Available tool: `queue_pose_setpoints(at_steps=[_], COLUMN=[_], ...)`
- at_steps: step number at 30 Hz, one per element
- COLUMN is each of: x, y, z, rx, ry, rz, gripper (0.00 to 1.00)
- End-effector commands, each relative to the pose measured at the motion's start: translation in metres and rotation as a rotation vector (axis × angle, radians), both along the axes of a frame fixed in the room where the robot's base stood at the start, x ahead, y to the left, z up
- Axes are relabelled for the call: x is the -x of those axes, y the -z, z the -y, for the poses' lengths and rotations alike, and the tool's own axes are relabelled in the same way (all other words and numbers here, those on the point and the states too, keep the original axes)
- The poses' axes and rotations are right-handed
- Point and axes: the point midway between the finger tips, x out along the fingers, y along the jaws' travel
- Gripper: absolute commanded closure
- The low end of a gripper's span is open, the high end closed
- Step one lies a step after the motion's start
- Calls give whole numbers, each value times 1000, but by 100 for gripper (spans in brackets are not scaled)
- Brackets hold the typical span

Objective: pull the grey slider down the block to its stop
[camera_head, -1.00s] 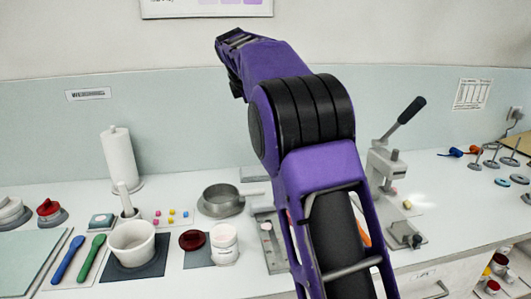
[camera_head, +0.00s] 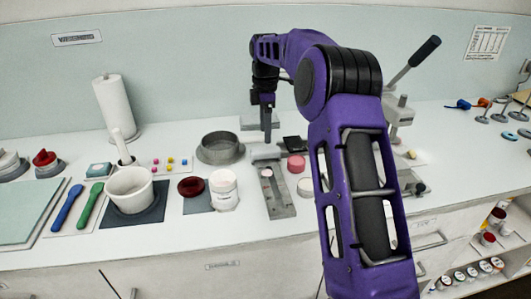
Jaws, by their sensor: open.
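A long grey block (camera_head: 281,203) lies on the counter near the middle, with a pale pinkish round spot on its upper face. A raised grey piece at its far end looks like the grey slider (camera_head: 265,153); its exact outline is hard to tell at this size. My gripper (camera_head: 268,136) points down just above and behind that far end, open and apparently empty. I cannot tell whether its fingertips touch anything. My purple arm reaches over from the right and hides part of the counter there.
A grey round pan (camera_head: 220,148) stands left of the block. A white jar (camera_head: 223,190) and dark red lid (camera_head: 191,187) lie nearer left. A pink round piece (camera_head: 296,165) is close on the right. A lever press (camera_head: 400,110) stands behind my arm.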

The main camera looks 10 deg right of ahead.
Motion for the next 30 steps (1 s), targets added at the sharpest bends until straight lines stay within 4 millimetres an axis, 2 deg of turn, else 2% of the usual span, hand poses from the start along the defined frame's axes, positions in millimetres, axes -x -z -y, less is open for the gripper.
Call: queue_pose_setpoints(at_steps=[1, 3, 9, 15, 23, 26, 30], x=[1, 1, 1, 0, 0, 0, 0], y=[14, 28, 59, 72, 73, 73, 72], z=[0, 0, 0, 0, 0, 0, 0], rx=[1, 1, 0, 0, 1, 1, 1], ry=[0, 1, 1, 1, 1, 1, 1], rz=[-4, -3, -2, 0, 1, 1, 1], gripper=[30, 30, 30, 30, 30, 44, 70])
